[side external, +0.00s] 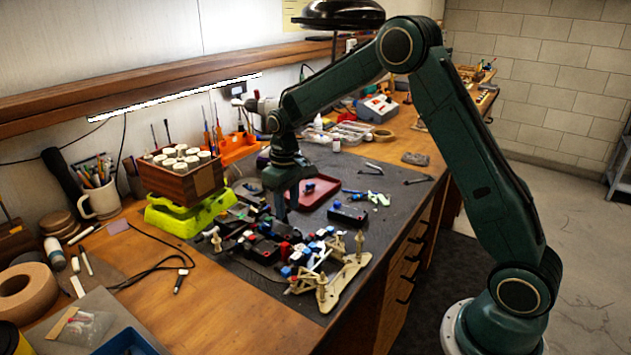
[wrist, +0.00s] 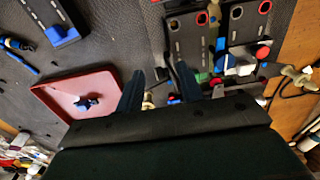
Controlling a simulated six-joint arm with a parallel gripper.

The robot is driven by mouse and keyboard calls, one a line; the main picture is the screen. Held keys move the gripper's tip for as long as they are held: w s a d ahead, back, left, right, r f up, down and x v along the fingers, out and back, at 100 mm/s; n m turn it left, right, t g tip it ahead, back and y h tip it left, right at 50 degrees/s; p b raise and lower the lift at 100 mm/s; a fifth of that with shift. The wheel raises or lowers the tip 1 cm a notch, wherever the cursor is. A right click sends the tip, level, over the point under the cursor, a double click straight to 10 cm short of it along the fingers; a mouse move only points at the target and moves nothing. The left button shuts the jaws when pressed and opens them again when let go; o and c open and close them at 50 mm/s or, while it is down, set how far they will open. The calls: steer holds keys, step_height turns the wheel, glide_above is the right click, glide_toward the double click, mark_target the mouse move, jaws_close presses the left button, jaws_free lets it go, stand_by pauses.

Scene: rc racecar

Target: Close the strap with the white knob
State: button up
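The partly built racecar (side external: 285,250) lies on the dark mat, with black plates and red, blue and white parts. In the wrist view, a black plate (wrist: 188,35) and a second black strap-like plate (wrist: 243,25) lie side by side. A white knob-like piece (wrist: 240,66) sits at the lower end of the second plate, beside a red knob (wrist: 262,52). I cannot tell whether this strap is open or closed. My gripper (side external: 285,212) points down above the mat at the car's far side; in the wrist view its fingers (wrist: 160,75) are apart with nothing between them.
A red tray (wrist: 78,97) with a small blue part lies beside my gripper. A black box (side external: 347,214) and a blue-handled tool (wrist: 18,47) lie on the mat. A lime green stand (side external: 180,222) bears a wooden box of jars at the left.

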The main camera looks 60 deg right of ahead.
steer(key=shift+d+f+y, duration=0.1)
steer(key=shift+d+y, duration=0.25)
steer(key=shift+y, duration=0.35)
step_height(320, 180, up, 14)
steer(key=d+f, duration=0.1)
steer(key=d, duration=0.1)
steer(key=s+a+r+t, duration=0.2)
steer(key=s+a+r, duration=0.2)
steer(key=s, duration=0.5)
steer(key=s+a+r+t, duration=0.1)
steer(key=s+a+r, duration=0.4)
steer(key=s, duration=0.5)
steer(key=shift+s+a+r+t, duration=0.2)
steer(key=shift+s+a+t, duration=0.15)
steer(key=shift+a, duration=0.45)
steer(key=shift+w, duration=0.1)
